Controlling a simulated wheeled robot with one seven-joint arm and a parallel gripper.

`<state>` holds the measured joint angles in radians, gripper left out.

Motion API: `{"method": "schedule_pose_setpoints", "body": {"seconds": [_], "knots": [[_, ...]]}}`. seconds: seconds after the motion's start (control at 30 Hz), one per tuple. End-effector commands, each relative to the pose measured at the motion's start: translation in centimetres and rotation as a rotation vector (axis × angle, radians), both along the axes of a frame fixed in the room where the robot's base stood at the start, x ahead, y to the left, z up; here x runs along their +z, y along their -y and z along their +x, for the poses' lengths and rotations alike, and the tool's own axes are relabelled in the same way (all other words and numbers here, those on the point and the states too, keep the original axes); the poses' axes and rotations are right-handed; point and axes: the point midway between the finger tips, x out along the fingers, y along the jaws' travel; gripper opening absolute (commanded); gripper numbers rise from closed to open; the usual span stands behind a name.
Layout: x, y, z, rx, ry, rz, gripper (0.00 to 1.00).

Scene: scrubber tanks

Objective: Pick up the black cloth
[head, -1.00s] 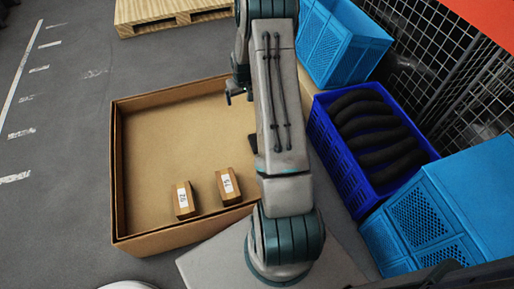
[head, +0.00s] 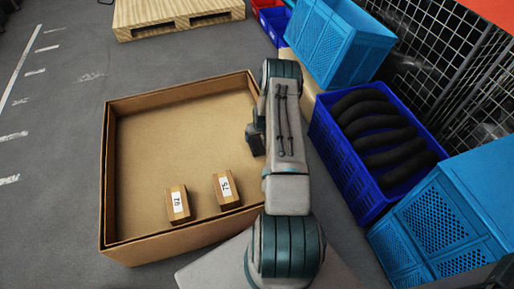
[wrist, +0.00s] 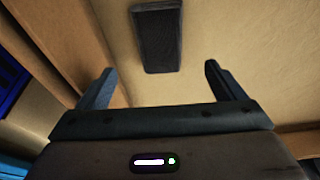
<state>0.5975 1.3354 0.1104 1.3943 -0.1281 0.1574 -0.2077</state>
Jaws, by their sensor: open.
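The black cloth (wrist: 157,38) shows in the wrist view as a dark, flat, upright rectangle on the tan cardboard surface. It lies beyond my gripper (wrist: 160,68), and its near end sits in line with the gap between the fingertips. The two fingers are spread apart with nothing between them. In the head view my gripper (head: 252,131) hangs at the right side of the large cardboard box, mostly behind my arm. A dark shape there merges with it, so I cannot tell the cloth apart in that view.
The large open cardboard box (head: 104,180) holds two small labelled cartons (head: 178,204) (head: 227,190) near its front. A blue crate (head: 340,160) of black curved rolls stands right of my arm, with light-blue crates (head: 432,212) (head: 335,45) around it. A wooden pallet (head: 180,17) lies behind.

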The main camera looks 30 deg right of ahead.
Motion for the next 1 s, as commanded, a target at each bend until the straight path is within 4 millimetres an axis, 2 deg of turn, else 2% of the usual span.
{"method": "schedule_pose_setpoints", "body": {"seconds": [0.03,0.27,0.6,0.9,0.93,1.0], "knots": [[-1.2,0.0,0.2,0.000,0.000,0.000,0.89],[-2.8,0.2,0.7,0.000,0.000,0.000,0.89],[-7.3,0.3,1.6,0.000,0.000,0.000,0.89],[-7.6,0.4,1.8,0.001,0.000,0.000,0.89],[-7.6,0.3,1.8,0.001,0.000,0.000,0.84],[-7.6,0.4,1.8,0.001,0.000,0.000,0.64]]}}
